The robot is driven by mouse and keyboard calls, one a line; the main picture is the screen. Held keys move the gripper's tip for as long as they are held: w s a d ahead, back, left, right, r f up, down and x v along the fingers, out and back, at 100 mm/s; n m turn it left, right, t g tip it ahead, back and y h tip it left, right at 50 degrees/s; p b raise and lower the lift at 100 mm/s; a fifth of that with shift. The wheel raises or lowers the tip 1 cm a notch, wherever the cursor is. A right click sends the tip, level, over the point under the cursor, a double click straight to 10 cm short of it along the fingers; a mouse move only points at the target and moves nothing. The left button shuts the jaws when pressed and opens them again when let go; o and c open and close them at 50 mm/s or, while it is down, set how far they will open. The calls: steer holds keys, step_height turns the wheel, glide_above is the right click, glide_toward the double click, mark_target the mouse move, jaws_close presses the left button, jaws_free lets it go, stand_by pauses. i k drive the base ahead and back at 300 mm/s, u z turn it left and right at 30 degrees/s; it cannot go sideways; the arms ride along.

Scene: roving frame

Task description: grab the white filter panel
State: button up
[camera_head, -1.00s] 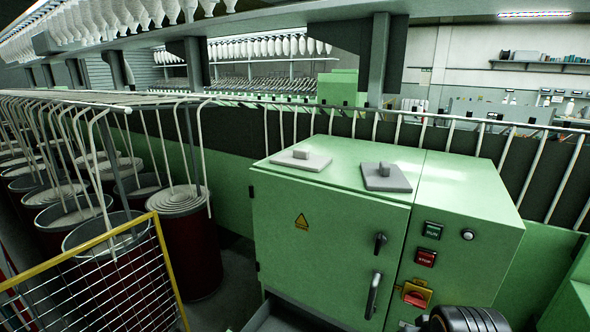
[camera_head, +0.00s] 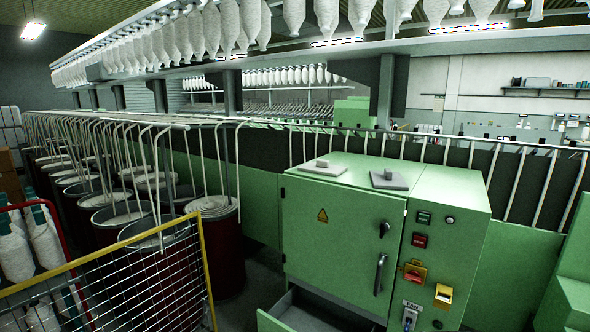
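A flat whitish panel with a small block handle (camera_head: 322,168) lies on top of the green cabinet (camera_head: 340,236), toward its left side. It looks like the white filter panel. A similar but greyer panel (camera_head: 389,180) lies to its right on the same top, apart from it. Both lie flat and uncovered. My gripper is not in view.
An open drawer (camera_head: 283,317) juts from the cabinet's bottom. The cabinet front carries a door handle (camera_head: 379,274), buttons and a red-yellow switch (camera_head: 414,272). A yellow-framed mesh barrier (camera_head: 207,262) and dark red cans (camera_head: 217,252) stand left. White bobbins (camera_head: 327,14) hang overhead.

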mark_target(322, 167)
steer(key=u, duration=0.8)
steer(key=i, duration=0.85)
steer(key=u, duration=0.9)
steer(key=i, duration=1.2)
steer(key=z, duration=0.5)
steer(key=i, duration=0.95)
steer(key=z, duration=0.8)
